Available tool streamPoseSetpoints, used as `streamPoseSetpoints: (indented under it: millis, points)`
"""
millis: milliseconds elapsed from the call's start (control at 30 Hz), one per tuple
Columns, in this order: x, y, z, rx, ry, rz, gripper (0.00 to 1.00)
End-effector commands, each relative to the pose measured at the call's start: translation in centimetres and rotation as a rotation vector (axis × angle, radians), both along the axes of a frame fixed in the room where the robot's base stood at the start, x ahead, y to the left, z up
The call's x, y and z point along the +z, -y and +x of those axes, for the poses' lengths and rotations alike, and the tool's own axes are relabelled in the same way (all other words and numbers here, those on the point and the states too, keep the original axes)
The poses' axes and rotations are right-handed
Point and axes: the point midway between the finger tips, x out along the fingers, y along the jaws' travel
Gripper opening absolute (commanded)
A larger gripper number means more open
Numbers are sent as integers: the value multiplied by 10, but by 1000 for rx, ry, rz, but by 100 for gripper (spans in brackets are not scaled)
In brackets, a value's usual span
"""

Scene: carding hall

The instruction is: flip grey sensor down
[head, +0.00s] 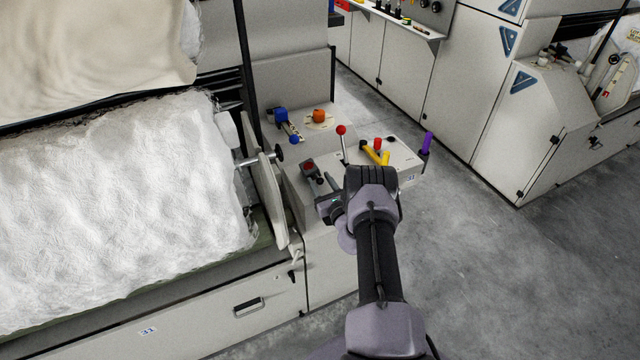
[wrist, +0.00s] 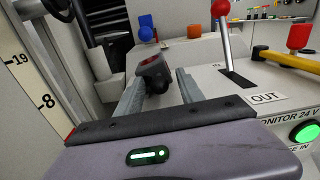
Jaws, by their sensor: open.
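A dark grey block with a red face, which looks like the grey sensor (head: 308,166), sits on the left part of the machine's control top. In the wrist view the grey sensor (wrist: 152,66) is tilted up and lies just beyond and between my fingertips, with a dark round part under it. My gripper (head: 325,184) reaches in from the front right. In the wrist view my gripper (wrist: 164,78) has its two grey fingers apart, with nothing clamped between them. I cannot tell whether a finger touches the sensor. The sensor's lower mount is partly hidden.
A red-knobbed lever (wrist: 224,40) stands close right of the fingers, by an OUT label (wrist: 265,97). A pale plate (head: 273,205) stands left. The floor right is clear.

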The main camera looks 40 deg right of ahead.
Motion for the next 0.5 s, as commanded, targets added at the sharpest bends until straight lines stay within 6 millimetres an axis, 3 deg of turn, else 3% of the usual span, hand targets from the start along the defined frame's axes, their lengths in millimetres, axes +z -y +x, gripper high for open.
streamPoseSetpoints:
  millis: [267, 500]
  points:
    - [1, 0, 2, 1, 0, 0, 43]
    - [0, 0, 2, 1, 0, -1, 0]
